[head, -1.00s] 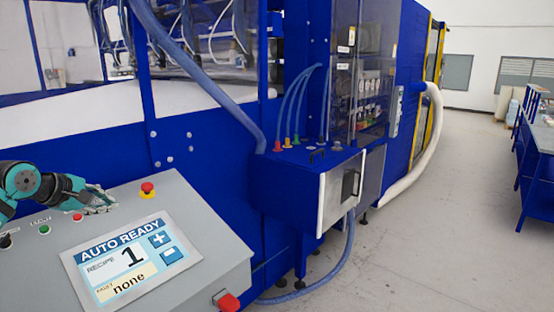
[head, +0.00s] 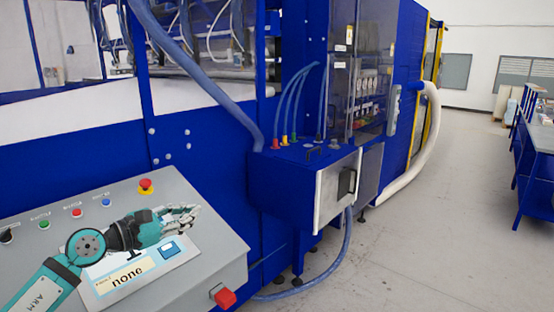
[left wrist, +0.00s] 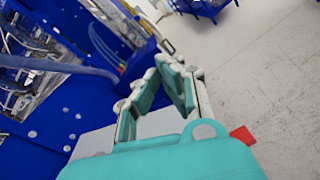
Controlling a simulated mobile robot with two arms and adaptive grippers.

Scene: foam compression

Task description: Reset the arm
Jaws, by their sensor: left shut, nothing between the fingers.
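My left arm comes in from the lower left of the head view. My left gripper (head: 190,217) is shut and empty, above the grey control panel (head: 215,258). It covers much of the panel's screen (head: 125,283), whose lower part still shows "none" and a blue button (head: 170,249). In the left wrist view the gripper fingers (left wrist: 168,62) come together at their tips with nothing between them. My right gripper is not in view.
A red-and-yellow emergency button (head: 146,187) and several small coloured buttons line the panel's back. A red switch (head: 225,298) sits on its front edge. The blue machine (head: 210,150) stands behind, with a blue box (head: 290,185) jutting out. Grey floor (head: 440,230) at right is clear.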

